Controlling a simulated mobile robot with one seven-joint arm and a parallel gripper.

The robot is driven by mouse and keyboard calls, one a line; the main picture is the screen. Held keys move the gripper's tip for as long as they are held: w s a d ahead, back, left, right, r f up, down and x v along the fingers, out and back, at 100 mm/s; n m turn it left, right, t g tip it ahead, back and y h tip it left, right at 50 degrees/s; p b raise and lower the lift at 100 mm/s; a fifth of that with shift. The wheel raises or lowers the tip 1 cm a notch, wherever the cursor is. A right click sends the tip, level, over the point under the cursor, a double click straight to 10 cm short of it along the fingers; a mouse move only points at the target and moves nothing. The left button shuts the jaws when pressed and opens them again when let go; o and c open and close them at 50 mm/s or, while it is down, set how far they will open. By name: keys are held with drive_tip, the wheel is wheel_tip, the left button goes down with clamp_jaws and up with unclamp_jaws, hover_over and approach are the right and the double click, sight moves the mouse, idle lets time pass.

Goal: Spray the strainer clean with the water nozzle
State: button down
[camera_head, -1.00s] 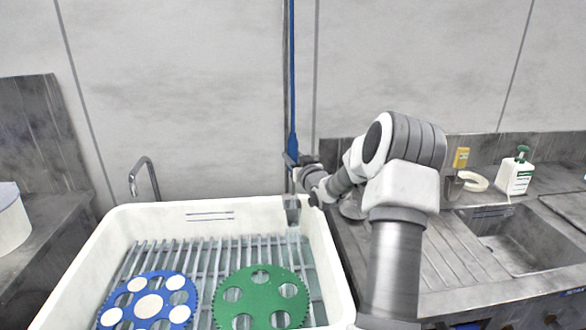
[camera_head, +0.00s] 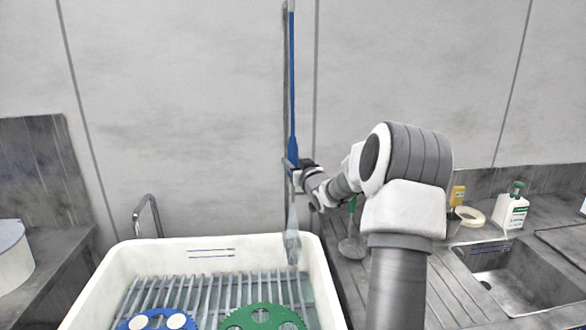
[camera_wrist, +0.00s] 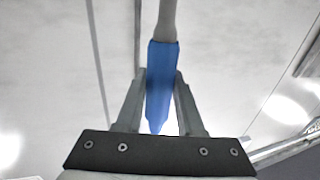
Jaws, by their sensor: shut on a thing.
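My gripper (camera_head: 292,168) is shut on the blue water nozzle (camera_head: 292,148), which stands upright with its line running up the wall. In the wrist view the blue nozzle (camera_wrist: 160,85) sits between the two fingers (camera_wrist: 157,110). A pale, see-through shape (camera_head: 292,235) hangs below the gripper over the back right of the white tub; I cannot tell if it is water spray. A round grey piece (camera_head: 352,247) beside a green upright part lies on the drainboard, partly behind my arm; it may be the strainer, but I cannot tell.
The white tub (camera_head: 165,250) holds a rack of bars (camera_head: 200,292), a blue disc (camera_head: 150,322) and a green disc (camera_head: 262,318). A tap (camera_head: 148,215) stands behind it. On the right are the drainboard, a sink (camera_head: 515,280), a tape roll (camera_head: 469,216) and a white bottle (camera_head: 512,208).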

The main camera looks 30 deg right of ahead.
sight(294, 141)
wheel_tip(294, 141, up, 9)
drive_tip(key=p, duration=0.4)
drive_tip(key=shift+r+p, duration=0.1)
drive_tip(key=shift+p, duration=0.3)
drive_tip(key=shift+s+d, duration=0.2)
drive_tip(key=shift+d, duration=0.15)
drive_tip(key=s+d+p, duration=0.5)
drive_tip(key=d, duration=0.7)
drive_tip(key=s+d+p, duration=0.6)
drive_tip(key=d, duration=0.6)
drive_tip(key=shift+s, duration=0.4)
